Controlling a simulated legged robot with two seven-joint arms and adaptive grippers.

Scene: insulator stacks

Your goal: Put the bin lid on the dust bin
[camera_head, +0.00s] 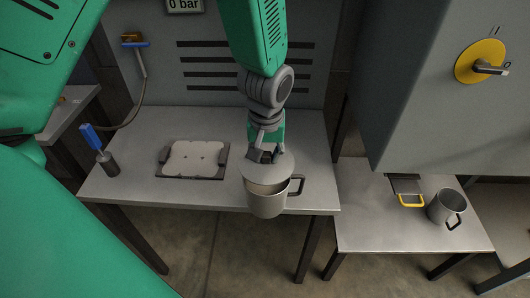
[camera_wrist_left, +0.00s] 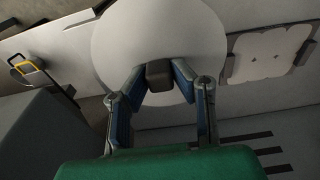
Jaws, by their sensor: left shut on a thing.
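The dust bin (camera_head: 267,205) is a grey cup-shaped container with a dark side handle, at the front right edge of the workbench. The bin lid (camera_head: 284,163) is a light round disc above the bin; part of the bin's opening shows in front of it. My left gripper (camera_head: 263,155) is shut on the lid's knob from above. In the left wrist view the gripper (camera_wrist_left: 160,78) has its fingers on both sides of the dark knob, and the lid (camera_wrist_left: 150,35) hides the bin. I cannot tell whether lid and rim touch. My right gripper is not in view.
A pale plate in a dark holder (camera_head: 194,159) lies left of the bin. A blue-handled brush (camera_head: 99,149) stands at the bench's left. A metal mug (camera_head: 446,208) and a yellow-handled tool (camera_head: 410,200) are on the right table. A grey cabinet (camera_head: 420,120) overhangs there.

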